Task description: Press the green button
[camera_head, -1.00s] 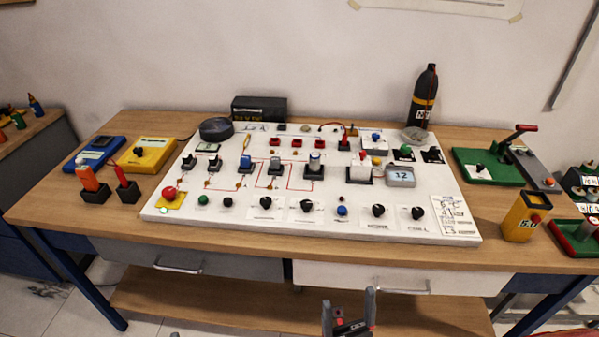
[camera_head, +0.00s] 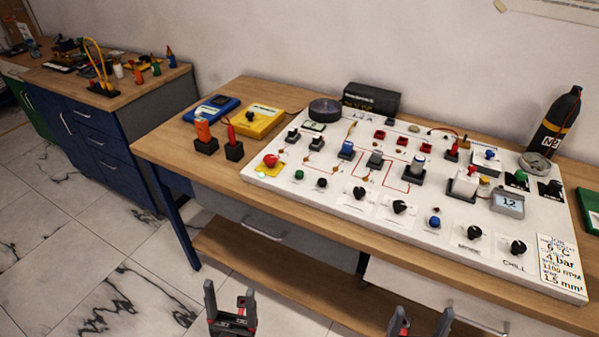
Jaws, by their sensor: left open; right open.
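A small round green button (camera_head: 299,175) sits in the front row of the white panel (camera_head: 560,278), near its left end. It stands between the red button on a yellow base (camera_head: 270,161) and a small dark green or black button (camera_head: 321,183). A second green knob (camera_head: 521,176) sits on a black base at the panel's right end. My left gripper (camera_head: 230,291) is open and empty, low in the picture in front of the bench. My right gripper (camera_head: 421,315) is open at the bottom edge, partly cut off. Both are apart from the panel.
The wooden bench (camera_head: 170,148) carries the panel. Orange (camera_head: 203,131) and red (camera_head: 231,138) upright tools in black holders, plus yellow (camera_head: 263,122) and blue (camera_head: 212,108) meters, stand left of it. Black knobs (camera_head: 359,192) line its front. A dark bottle (camera_head: 557,120) stands at back right.

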